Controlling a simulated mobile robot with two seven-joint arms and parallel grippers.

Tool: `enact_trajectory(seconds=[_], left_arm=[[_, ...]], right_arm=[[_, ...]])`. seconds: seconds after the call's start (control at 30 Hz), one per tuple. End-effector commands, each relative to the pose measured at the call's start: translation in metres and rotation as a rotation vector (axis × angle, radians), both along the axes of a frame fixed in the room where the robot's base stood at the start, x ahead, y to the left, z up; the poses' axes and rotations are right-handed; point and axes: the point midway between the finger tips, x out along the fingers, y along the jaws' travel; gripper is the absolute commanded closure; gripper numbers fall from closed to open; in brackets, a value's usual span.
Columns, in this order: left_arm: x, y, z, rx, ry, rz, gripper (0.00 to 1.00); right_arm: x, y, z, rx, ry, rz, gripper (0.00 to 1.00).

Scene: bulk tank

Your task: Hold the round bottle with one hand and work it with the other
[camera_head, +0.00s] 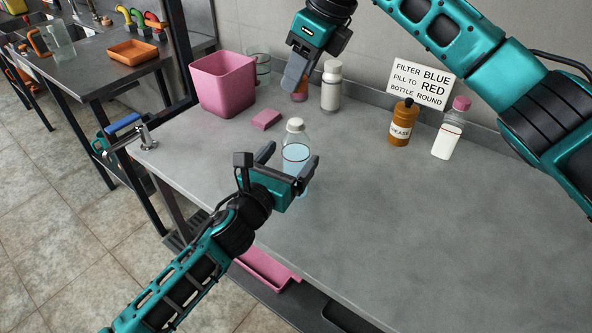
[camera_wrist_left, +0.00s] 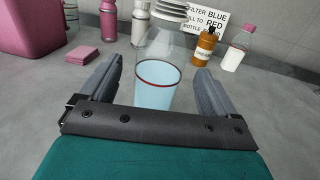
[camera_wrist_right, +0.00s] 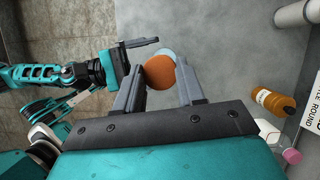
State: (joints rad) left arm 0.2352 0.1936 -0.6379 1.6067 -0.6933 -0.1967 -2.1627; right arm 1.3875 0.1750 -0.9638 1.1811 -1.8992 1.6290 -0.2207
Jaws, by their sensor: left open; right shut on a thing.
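The round bottle (camera_head: 296,152) stands upright on the grey counter, clear with a white cap, pale blue liquid and a red line near the liquid's top. My left gripper (camera_head: 292,165) is open, with its fingers on either side of the bottle. The left wrist view shows the bottle (camera_wrist_left: 157,85) between the spread fingers, with gaps at both sides. In the head view the fingers mostly hide this thing.
A white bottle (camera_head: 331,88) stands beside my right gripper. A pink bin (camera_head: 222,84), pink sponge (camera_head: 266,119) and glass beaker (camera_head: 262,68) are at left. A brown bottle (camera_head: 400,125), pink-capped bottle (camera_head: 447,130) and sign (camera_head: 422,82) stand at right. The counter's front right is clear.

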Motion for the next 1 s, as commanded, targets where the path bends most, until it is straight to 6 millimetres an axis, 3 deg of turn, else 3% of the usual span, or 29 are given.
enact_trajectory(seconds=[0.1,0.3,0.77,1.0], left_arm=[[0.019,-0.010,0.001,-0.001,0.000,0.001,0.09],[0.039,-0.019,0.000,-0.001,0.000,0.001,0.09],[0.047,-0.024,0.000,0.000,0.001,0.001,0.09],[0.047,-0.023,0.000,0.000,0.001,0.001,0.29]], right_arm=[[0.000,0.000,0.000,0.000,0.000,0.000,0.89],[0.000,0.000,0.000,0.000,0.000,0.000,0.89],[0.000,0.000,0.000,0.000,0.000,0.000,0.89],[0.000,0.000,0.000,0.000,0.000,0.000,0.89]])
